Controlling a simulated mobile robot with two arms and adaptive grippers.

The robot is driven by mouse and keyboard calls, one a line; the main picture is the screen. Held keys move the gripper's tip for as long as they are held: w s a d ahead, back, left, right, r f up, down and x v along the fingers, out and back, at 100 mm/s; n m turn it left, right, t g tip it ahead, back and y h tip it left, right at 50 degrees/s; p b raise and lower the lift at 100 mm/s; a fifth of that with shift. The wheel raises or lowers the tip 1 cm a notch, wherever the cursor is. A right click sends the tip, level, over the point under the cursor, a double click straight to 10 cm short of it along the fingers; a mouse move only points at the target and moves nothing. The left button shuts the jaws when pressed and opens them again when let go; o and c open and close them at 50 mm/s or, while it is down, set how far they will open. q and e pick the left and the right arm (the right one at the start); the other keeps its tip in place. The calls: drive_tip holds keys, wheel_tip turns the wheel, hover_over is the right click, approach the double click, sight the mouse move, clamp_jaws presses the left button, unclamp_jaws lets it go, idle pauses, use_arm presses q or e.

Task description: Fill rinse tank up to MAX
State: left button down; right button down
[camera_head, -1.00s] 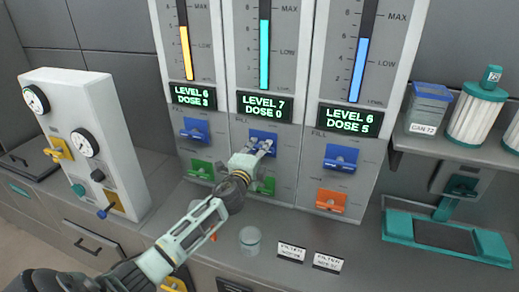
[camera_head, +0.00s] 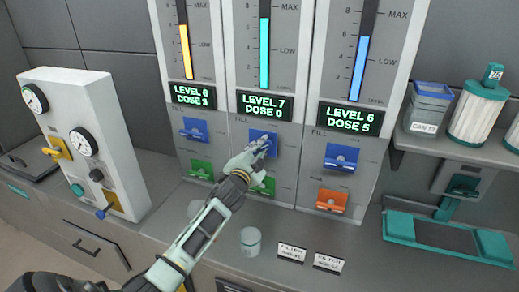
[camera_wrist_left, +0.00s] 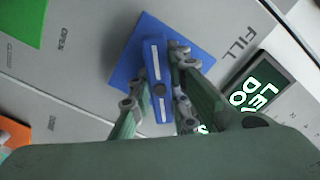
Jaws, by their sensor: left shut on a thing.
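Three gauge columns stand on the panel. The middle one has a teal bar (camera_head: 264,60) topping out a little under its MAX mark; its display (camera_head: 264,106) reads LEVEL 7, DOSE 0. I cannot tell from any label which is the rinse tank. Below that display is a blue FILL lever (camera_wrist_left: 154,75) on a blue plate (camera_wrist_left: 192,52). My left gripper (camera_head: 266,146) is at this lever, its fingers (camera_wrist_left: 158,103) on both sides of it, shut on it. It partly hides the lever in the head view. A green lever (camera_head: 262,186) sits below. My right gripper is out of view.
The left column has a yellow bar (camera_head: 185,52) and the right a blue bar (camera_head: 360,68), each with blue and lower levers. A small cup (camera_head: 250,241) and two filter labels (camera_head: 291,252) are on the counter. A gauge box (camera_head: 100,150) stands left; a shelf with canisters (camera_head: 474,112) is right.

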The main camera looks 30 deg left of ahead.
use_arm(q)
drive_tip(key=shift+f+n, duration=0.1)
drive_tip(key=shift+n, duration=0.8)
drive_tip(key=c, duration=1.6)
unclamp_jaws()
drive_tip(key=shift+c, duration=0.2)
drive_tip(key=v, duration=1.2)
